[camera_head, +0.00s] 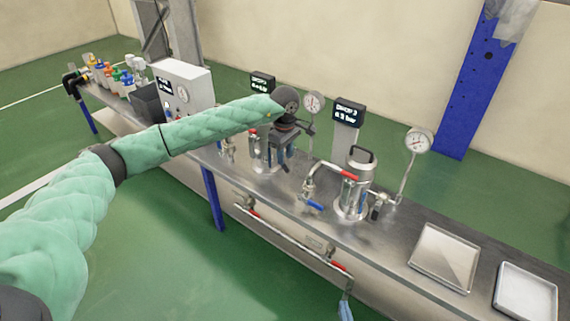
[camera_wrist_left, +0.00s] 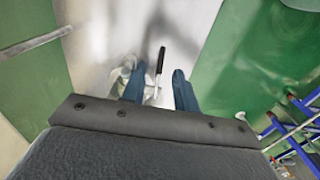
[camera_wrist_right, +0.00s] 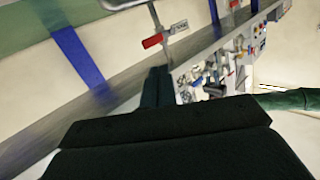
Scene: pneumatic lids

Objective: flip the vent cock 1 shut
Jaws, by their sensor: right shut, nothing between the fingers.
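My left gripper (camera_head: 284,158) is over the further pot (camera_head: 262,150) on the steel bench in the head view and hides much of it. In the left wrist view my left gripper (camera_wrist_left: 159,90) has its two blue fingers apart. A thin lever with a black grip (camera_wrist_left: 161,60) shows between them; I cannot tell whether they touch it. It may be vent cock 1, but no label on it is readable. A pale fitting (camera_wrist_left: 125,72) is beside the left finger. My right gripper (camera_wrist_right: 157,85) is shut and empty, seen only in the right wrist view.
A nearer pot (camera_head: 352,193) has red and blue handles, a gauge (camera_head: 418,141) and a display (camera_head: 348,113). Two trays (camera_head: 445,256) (camera_head: 526,293) lie at the right. A grey box (camera_head: 183,86) stands further left. A red handle (camera_wrist_right: 152,41) shows in the right wrist view.

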